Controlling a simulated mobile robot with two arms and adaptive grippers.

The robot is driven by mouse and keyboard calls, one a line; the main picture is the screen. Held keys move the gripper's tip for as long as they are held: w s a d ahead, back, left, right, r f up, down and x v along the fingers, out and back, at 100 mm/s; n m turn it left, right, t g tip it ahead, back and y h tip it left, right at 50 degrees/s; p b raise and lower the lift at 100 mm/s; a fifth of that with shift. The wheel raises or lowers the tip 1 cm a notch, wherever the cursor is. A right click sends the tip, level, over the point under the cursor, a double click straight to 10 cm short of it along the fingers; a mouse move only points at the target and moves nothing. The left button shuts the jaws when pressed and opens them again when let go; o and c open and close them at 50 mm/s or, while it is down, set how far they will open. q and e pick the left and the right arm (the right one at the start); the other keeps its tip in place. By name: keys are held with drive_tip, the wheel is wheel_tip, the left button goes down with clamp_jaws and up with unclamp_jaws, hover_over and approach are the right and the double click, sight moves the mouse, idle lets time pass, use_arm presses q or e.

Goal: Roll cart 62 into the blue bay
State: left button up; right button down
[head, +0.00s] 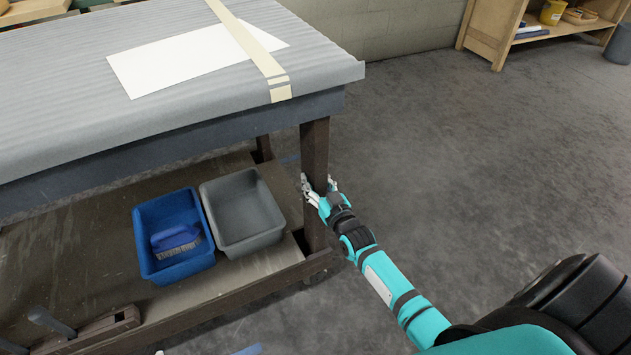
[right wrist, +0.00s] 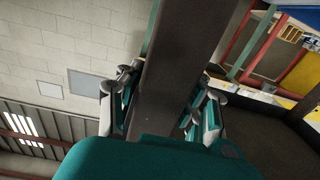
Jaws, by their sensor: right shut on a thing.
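A cart with a grey padded top (head: 60,90) fills the left of the head view. No number shows on it. My right gripper (head: 319,184) is shut on the dark corner leg (head: 314,145) of this cart, below the padded top. In the right wrist view the fingers (right wrist: 165,98) sit on either side of the leg (right wrist: 183,60).
A white sheet (head: 190,60) and a beige strap (head: 245,38) lie on the padding. The lower shelf (head: 75,220) carries a blue bin (head: 145,240) with a brush (head: 176,240) and a grey bin (head: 240,210). Open floor (head: 460,150) lies right, toward a wooden shelf unit (head: 490,35).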

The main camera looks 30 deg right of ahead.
drive_tip(key=c, duration=0.7)
unclamp_jaws()
drive_tip(key=shift+c, duration=0.2)
drive_tip(key=s, duration=1.2)
drive_tip(key=shift+a, duration=0.4)
